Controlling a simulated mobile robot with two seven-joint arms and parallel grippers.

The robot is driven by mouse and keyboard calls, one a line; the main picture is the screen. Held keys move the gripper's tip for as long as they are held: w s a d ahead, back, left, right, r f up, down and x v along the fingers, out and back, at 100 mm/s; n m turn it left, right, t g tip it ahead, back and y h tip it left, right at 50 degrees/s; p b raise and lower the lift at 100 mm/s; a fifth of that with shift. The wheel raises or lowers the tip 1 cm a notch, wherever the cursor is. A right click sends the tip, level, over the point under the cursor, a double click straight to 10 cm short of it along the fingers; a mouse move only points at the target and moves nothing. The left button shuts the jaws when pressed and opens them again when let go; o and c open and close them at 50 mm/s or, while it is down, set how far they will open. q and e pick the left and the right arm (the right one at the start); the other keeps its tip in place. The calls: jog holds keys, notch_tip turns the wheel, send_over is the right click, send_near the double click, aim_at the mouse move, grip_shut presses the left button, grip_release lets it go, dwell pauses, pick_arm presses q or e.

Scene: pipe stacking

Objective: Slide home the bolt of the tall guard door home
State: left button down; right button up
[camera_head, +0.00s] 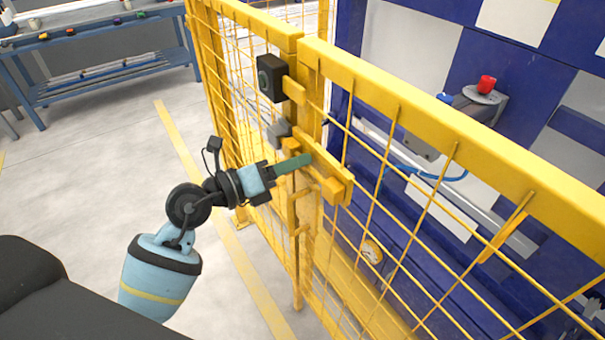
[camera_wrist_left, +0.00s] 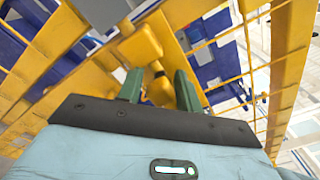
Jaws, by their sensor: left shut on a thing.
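The tall guard door (camera_head: 240,20) is a yellow frame with wire mesh, standing beside a yellow mesh fence panel (camera_head: 450,100). The bolt's yellow handle (camera_wrist_left: 160,92) shows between the green fingers of my left gripper (camera_wrist_left: 160,82) in the left wrist view. In the head view my left gripper (camera_head: 297,162) reaches in from the left at the bolt and is shut on its handle. The fingers partly hide the handle and bar. A yellow block (camera_head: 333,188) sits on the fence side, right of the fingers. My right gripper is out of view.
A black box (camera_head: 271,78) and a grey block (camera_head: 278,131) sit on the door edge above the gripper. Behind the fence is a blue and white machine area with a red button (camera_head: 487,84). A blue workbench (camera_head: 90,40) stands far left. Open floor lies left of the door.

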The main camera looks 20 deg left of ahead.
pick_arm(q)
jog(key=shift+w+a+r, duration=0.1)
jog(key=shift+w+a, duration=0.1)
jog(key=shift+a, duration=0.1)
jog(key=shift+r, duration=0.1)
jog(key=c, duration=1.2)
grip_release()
jog(key=shift+o, duration=0.2)
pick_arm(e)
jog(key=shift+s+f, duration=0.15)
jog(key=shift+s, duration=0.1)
pick_arm(q)
jog(key=shift+s, duration=0.1)
jog(key=shift+s+a, duration=0.15)
jog(key=shift+s, duration=0.05)
jog(key=b+v, duration=0.1)
jog(key=v, duration=0.6)
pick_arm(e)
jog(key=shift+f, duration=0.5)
